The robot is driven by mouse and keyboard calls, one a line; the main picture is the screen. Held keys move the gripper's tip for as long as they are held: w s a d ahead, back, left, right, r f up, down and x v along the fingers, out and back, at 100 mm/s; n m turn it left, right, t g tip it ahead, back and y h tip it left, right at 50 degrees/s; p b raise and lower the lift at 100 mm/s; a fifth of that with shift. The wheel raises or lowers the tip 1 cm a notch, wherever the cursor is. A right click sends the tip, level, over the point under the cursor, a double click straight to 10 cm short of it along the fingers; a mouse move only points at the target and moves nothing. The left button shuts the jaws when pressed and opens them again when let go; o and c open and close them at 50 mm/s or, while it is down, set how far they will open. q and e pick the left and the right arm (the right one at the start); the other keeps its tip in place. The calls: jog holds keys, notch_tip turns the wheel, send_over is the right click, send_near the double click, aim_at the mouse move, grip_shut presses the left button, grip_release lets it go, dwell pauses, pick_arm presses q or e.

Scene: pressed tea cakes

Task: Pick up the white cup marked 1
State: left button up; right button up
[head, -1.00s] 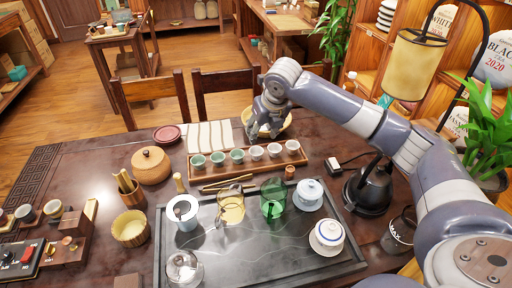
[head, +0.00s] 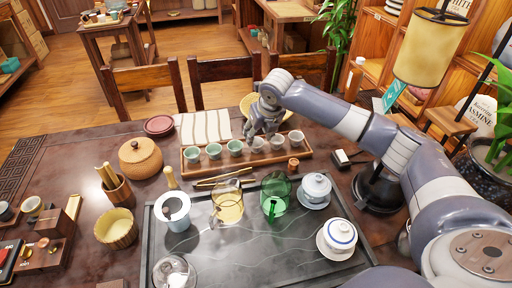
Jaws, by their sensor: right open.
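A wooden tray (head: 222,167) holds a row of small cups. Three pale green cups stand on its left, and three white cups stand on its right: the left white cup (head: 258,144), the middle white cup (head: 277,142) and the right white cup (head: 296,138). No number can be read on them, so I cannot tell which is marked 1. My right gripper (head: 263,131) is open and points down, just above and behind the left and middle white cups. Whether it touches a cup is not clear. My left gripper is out of view.
A dark tea tray (head: 330,266) in front holds a glass pitcher (head: 228,203), a green glass (head: 275,195) and lidded white bowls. A yellow bowl (head: 250,104) is behind my gripper.

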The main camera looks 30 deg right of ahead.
aim_at(256, 142)
jog(key=x, duration=0.4)
jog(key=shift+s+f, duration=0.2)
jog(key=shift+f, duration=0.05)
jog(key=shift+w+f, duration=0.3)
jog(key=shift+f, duration=0.2)
jog(key=c, duration=0.6)
jog(key=shift+r, duration=0.1)
jog(key=shift+c, duration=0.2)
